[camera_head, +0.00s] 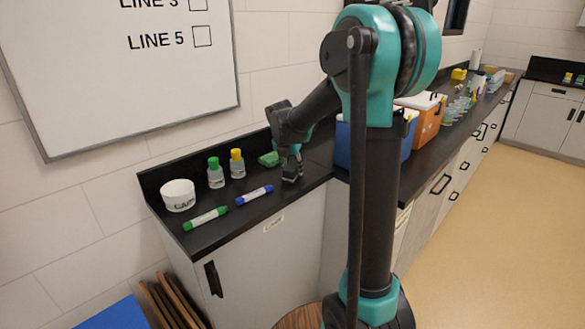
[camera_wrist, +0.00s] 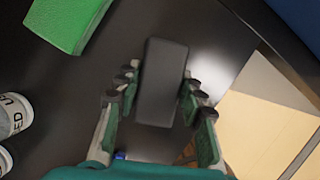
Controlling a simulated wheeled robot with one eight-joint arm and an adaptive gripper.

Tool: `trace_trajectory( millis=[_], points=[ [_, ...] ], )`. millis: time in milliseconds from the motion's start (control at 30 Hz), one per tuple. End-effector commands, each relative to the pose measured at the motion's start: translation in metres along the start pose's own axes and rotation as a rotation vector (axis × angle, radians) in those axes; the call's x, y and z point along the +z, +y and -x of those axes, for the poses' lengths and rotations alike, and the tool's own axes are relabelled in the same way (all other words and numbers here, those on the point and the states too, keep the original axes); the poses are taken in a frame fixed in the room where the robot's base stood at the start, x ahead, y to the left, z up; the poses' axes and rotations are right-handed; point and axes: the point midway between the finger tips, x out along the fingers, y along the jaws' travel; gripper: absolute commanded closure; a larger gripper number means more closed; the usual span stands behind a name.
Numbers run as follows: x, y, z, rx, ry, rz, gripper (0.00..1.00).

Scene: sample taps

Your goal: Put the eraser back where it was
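The eraser appears to be the dark grey block (camera_wrist: 162,82) that lies between my fingers in the wrist view. My gripper (camera_wrist: 159,80) is pointed down over the counter, with a finger on each side of the block. A narrow gap shows between the left finger and the block; the right finger looks close to it or touching. In the head view my gripper (camera_head: 292,172) is at the counter's front right, and the block is hard to make out there. A green block (camera_head: 268,159) lies beside the gripper; it also shows in the wrist view (camera_wrist: 68,22).
The dark counter (camera_head: 253,213) holds a white cup (camera_head: 178,195), green-capped (camera_head: 215,174) and yellow-capped (camera_head: 237,165) bottles, and green (camera_head: 205,219) and blue (camera_head: 254,195) markers. A whiteboard (camera_head: 130,80) hangs behind. Blue (camera_head: 343,145) and orange (camera_head: 428,118) coolers stand to the right.

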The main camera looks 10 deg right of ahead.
Motion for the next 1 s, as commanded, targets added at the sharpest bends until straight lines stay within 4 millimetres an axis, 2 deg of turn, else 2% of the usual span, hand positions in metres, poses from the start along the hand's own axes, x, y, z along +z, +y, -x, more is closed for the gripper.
trace_trajectory(
  millis=[33,133,400,533,667,1000],
  points=[
    [0.000,0.000,0.000,0.000,0.000,0.000,0.53],
    [0.000,0.000,0.000,0.000,0.000,0.000,0.42],
    [0.000,0.000,0.001,0.000,0.000,0.000,0.42],
    [0.001,0.000,0.009,0.000,0.000,0.001,0.42],
    [0.000,0.000,0.028,0.000,0.000,0.002,0.42],
    [0.000,0.000,0.095,0.000,0.000,0.002,0.42]
  ],
)
